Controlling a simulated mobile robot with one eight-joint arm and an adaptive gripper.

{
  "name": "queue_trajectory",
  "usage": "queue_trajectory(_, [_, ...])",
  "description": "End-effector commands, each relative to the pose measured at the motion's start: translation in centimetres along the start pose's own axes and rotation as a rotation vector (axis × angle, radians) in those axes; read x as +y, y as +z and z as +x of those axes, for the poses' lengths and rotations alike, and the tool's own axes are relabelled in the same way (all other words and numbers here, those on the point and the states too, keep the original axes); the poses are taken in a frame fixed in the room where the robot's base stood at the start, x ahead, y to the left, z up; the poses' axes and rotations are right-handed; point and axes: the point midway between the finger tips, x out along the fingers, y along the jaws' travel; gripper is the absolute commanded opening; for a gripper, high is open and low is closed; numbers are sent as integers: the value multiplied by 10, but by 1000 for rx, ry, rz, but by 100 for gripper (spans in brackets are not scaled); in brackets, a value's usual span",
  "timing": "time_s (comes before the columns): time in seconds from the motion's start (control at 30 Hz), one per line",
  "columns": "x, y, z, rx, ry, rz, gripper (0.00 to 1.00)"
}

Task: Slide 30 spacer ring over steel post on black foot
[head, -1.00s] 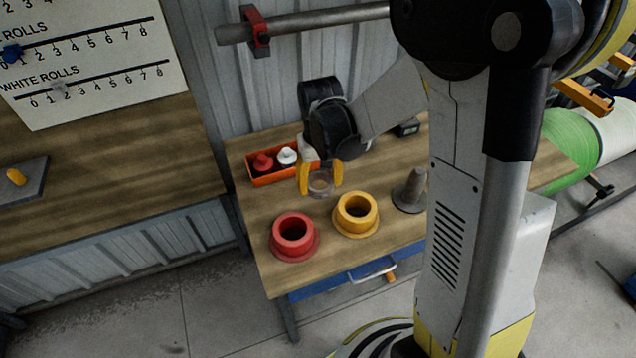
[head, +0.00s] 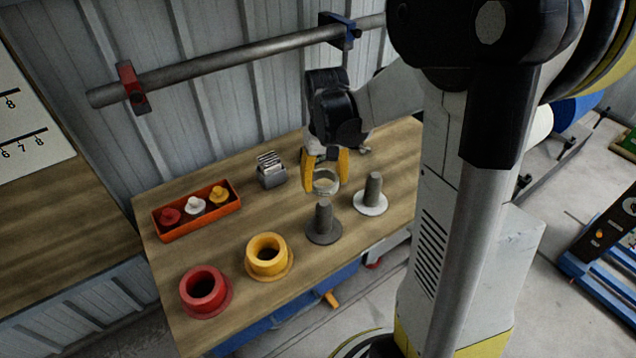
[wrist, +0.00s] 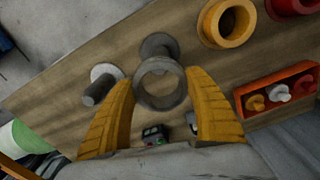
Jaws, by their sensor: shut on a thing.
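My gripper (head: 326,174) is shut on a grey spacer ring (head: 326,183), held between its two yellow fingers. The ring also shows in the wrist view (wrist: 137,87), with its opening facing the camera. The steel post on the black foot (head: 323,216) stands upright on the bench. In the head view the ring appears just above and slightly behind the post's top, not around it. In the wrist view this post (wrist: 157,45) shows just beyond the ring, which hides part of it. A second post on a white foot (head: 372,190) stands to its right.
Yellow (head: 268,254) and red (head: 205,288) flanged collars stand at the front left. An orange tray (head: 176,233) with red, white and yellow knobs lies at the back left. A small grey holder (head: 271,178) sits behind. A rail (head: 230,55) runs along the wall.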

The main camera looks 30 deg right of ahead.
Motion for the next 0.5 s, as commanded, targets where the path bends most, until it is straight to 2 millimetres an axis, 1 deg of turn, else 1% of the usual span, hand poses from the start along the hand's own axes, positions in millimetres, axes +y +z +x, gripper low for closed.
queue_trajectory(0.27, [0,0,1,0,0,0,20])
queue_trajectory(0.5, [0,0,10,0,0,0,20])
